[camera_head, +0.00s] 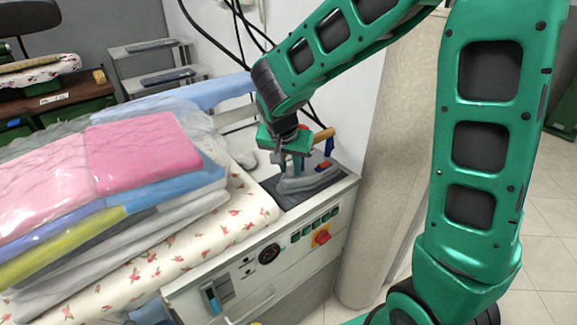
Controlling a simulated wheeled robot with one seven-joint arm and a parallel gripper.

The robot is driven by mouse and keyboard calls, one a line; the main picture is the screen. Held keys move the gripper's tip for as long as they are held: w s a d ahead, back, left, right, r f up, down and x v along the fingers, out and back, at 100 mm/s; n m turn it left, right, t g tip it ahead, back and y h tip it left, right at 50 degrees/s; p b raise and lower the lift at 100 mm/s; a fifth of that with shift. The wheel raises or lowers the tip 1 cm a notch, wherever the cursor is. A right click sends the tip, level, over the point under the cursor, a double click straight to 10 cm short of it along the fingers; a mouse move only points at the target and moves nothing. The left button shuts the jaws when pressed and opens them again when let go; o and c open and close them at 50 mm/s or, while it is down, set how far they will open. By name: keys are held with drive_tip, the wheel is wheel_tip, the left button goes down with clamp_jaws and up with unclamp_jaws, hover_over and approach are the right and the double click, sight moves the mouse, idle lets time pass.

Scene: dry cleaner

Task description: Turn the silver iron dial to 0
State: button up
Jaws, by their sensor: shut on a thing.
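The silver iron (300,183) rests on a dark pad at the right end of the ironing unit. It has a brown wooden handle (324,134) and blue and red parts on its right side. My gripper (291,168) points down onto the top of the iron, left of the handle. Its fingers are shut on a small part there, which seems to be the dial. The dial itself is hidden between the fingers, so its number cannot be read.
A pile of folded, plastic-wrapped laundry (110,190) lies on the flowered ironing board (190,245) at left. The unit's front panel (270,265) has a red knob (321,237) and several switches. Black cables hang behind the iron. A beige rolled column (385,170) stands close at right.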

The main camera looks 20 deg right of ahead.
drive_tip(key=shift+n+t+y, duration=0.3)
drive_tip(key=shift+n, duration=0.8)
drive_tip(key=o, duration=1)
drive_tip(key=shift+d, duration=0.1)
drive_tip(key=shift+r, duration=0.1)
drive_tip(key=v, duration=1)
drive_tip(key=shift+r, duration=0.25)
